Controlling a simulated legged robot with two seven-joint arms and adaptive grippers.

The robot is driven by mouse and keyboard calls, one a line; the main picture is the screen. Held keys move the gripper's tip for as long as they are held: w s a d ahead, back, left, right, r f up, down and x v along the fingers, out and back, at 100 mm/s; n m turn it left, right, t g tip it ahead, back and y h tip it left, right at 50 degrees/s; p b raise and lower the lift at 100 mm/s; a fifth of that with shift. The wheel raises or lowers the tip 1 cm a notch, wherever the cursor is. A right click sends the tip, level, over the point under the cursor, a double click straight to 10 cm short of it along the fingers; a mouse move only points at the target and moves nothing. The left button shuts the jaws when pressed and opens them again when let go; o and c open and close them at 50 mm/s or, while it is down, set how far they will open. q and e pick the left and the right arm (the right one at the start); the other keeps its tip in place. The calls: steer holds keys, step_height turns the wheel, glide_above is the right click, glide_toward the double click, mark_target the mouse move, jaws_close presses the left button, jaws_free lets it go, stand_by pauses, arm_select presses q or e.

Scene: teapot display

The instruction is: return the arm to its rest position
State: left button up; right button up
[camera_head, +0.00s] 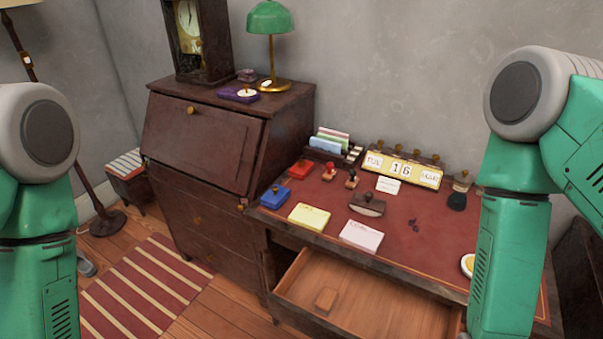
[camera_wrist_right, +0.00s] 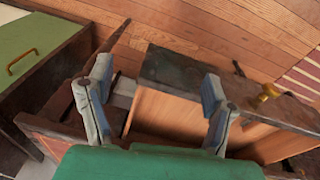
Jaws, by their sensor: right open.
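My right gripper (camera_wrist_right: 157,72) shows in the right wrist view with its two grey fingers spread wide and nothing between them. It hangs near the front edge of the open drawer (camera_wrist_right: 200,112), which has a brass knob (camera_wrist_right: 264,94). In the head view my right arm (camera_head: 505,225) bends down at the right edge, over the right end of the desk, and its gripper is out of frame. My left arm (camera_head: 40,240) hangs down at the left edge, and its gripper cannot be made out.
The desk (camera_head: 425,233) carries notepads, stamps and a calendar (camera_head: 403,168). A bureau (camera_head: 205,150) with a green lamp (camera_head: 270,18) and clock stands left. A striped rug (camera_head: 145,290) lies on the floor.

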steer(key=s+d+f+n+g+y, duration=0.1)
steer(key=s+n, duration=0.4)
steer(key=s, duration=0.1)
step_height(320, 180, down, 10)
steer(key=w+a+n+b, duration=0.1)
steer(key=w+b, duration=0.1)
steer(key=b, duration=0.8)
steer(key=shift+w+a+r+t, duration=0.15)
steer(key=shift+w+r+t, duration=0.15)
steer(key=shift+t, duration=0.1)
